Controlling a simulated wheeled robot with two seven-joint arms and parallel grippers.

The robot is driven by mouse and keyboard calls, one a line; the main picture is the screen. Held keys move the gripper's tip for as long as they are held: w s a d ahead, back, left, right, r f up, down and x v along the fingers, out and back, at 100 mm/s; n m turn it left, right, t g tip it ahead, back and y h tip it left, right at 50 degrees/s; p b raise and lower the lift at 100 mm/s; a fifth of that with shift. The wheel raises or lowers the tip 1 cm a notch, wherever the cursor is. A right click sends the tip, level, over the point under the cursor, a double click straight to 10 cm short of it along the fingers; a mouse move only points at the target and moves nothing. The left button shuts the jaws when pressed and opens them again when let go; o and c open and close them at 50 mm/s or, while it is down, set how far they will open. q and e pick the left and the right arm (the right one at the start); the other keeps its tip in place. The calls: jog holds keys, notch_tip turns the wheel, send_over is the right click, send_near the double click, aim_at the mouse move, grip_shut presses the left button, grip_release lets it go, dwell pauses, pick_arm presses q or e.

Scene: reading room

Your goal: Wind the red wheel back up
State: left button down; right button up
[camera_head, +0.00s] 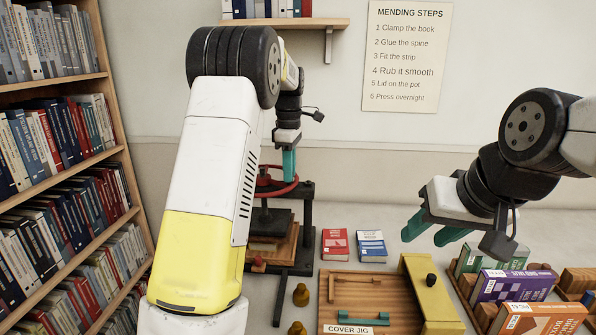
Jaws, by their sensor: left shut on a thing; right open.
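The red wheel (264,192) sits on top of the dark book press (307,218), behind my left arm. My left gripper (289,178) points down at the wheel's right side, and its teal fingers are shut on the rim. My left arm hides the wheel's left part and some of the press. A dark press plate lies over a brown block or book (266,243) on a wooden board; whether they touch is hard to tell. My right gripper (431,233) is open and empty, above the right side of the table.
A red book (335,243) and a blue book (371,246) lie right of the press. A wooden cover jig (390,285) with a yellow side is in front. Boxed books (512,285) stand at right. A bookcase (130,190) is at left. Small brass pieces (301,294) stand near the jig.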

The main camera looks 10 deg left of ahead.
pick_arm(q)
jog(key=c, duration=1.3)
grip_release()
jog(key=shift+w, duration=0.1)
jog(key=shift+o, duration=0.2)
jog(key=shift+r, duration=3.9)
jog(key=s+a+r+m+t+h, duration=0.15)
jog(key=s+m, duration=0.45)
jog(key=s, duration=0.6)
jog(key=s+r+m+t+h, duration=0.1)
jog(key=s+m+t, duration=0.2)
jog(key=s+m, duration=0.65)
jog(key=s+d+f+m+t, duration=0.1)
jog(key=s+f, duration=0.4)
jog(key=s, duration=0.6)
jog(key=shift+d+f+m+t, duration=0.3)
jog(key=shift+m+t, duration=0.05)
jog(key=shift+m, duration=0.2)
